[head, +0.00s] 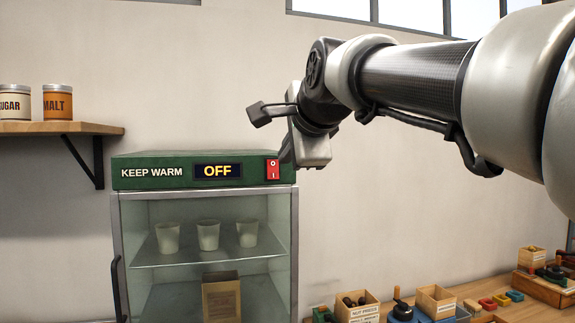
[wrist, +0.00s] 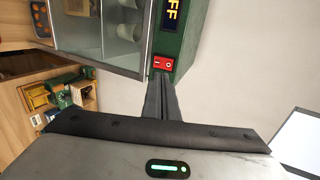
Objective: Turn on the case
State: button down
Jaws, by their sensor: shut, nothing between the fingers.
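The case (head: 149,184) is a glass-fronted cabinet with a green top panel reading KEEP WARM. Its display (head: 218,170) reads OFF in yellow. A red rocker switch (head: 272,169) sits at the right end of the panel, and it also shows in the wrist view (wrist: 163,64). My gripper (wrist: 163,76) is shut and empty, with its fingertips right at the lower edge of the switch in the wrist view. I cannot tell whether they touch it. In the head view the fingertips are partly hidden beside the panel's right end.
Inside the case, several white cups stand on a shelf (head: 190,261) above a brown paper bag (head: 221,297). A wall shelf (head: 60,128) at left holds sugar and malt tins. A wooden counter (head: 500,312) at lower right carries boxes and tools. The wall right of the case is bare.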

jog(key=v, duration=0.5)
